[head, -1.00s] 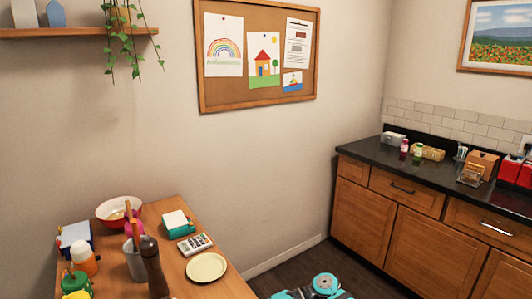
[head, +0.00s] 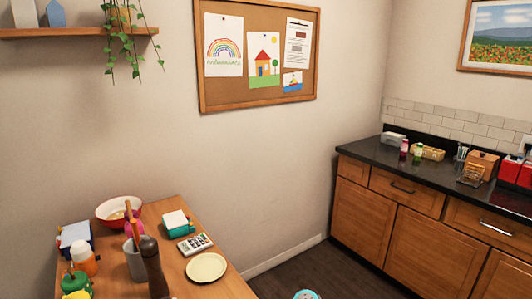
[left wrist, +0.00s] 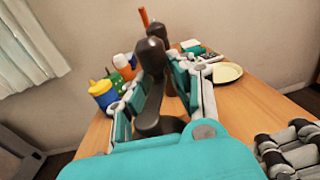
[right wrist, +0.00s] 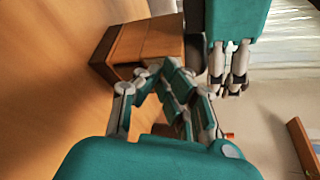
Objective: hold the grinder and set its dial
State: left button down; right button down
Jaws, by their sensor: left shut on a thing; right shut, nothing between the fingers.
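The grinder (head: 153,265) is tall and dark brown with a rounded top. It stands near the front of the wooden table, its lower part cut off by the head view's edge. In the left wrist view the grinder (left wrist: 152,58) is between the fingers of my left gripper (left wrist: 163,82), which is shut on it. I cannot make out its dial. My right gripper (right wrist: 160,72) is shut and empty in the right wrist view. How far it is from the grinder is unclear. Neither gripper shows in the head view.
The table holds a red bowl (head: 118,210), a grey cup (head: 131,262), an orange bottle (head: 83,258), a calculator (head: 195,243) and a cream plate (head: 206,267). A wooden block-like piece (right wrist: 145,40) shows beyond my right gripper. A counter (head: 430,177) is at the right.

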jog(key=shift+w+a, duration=0.45)
dwell(1.0)
jog(key=shift+w+a+r, duration=0.2)
jog(key=shift+w+r, duration=0.1)
jog(key=shift+r, duration=0.3)
dwell(0.8)
jog(key=shift+s+r, duration=0.1)
jog(key=w+d, duration=0.3)
jog(key=d, duration=0.2)
jog(key=shift+w+r, duration=0.15)
jog(key=shift+w, duration=0.25)
jog(key=shift+a, duration=0.1)
jog(key=s+a+f, duration=0.1)
jog(key=s+a, duration=0.3)
jog(key=shift+s+f+n+g, duration=0.35)
jog(key=shift+s+n+g, duration=0.05)
dwell(0.5)
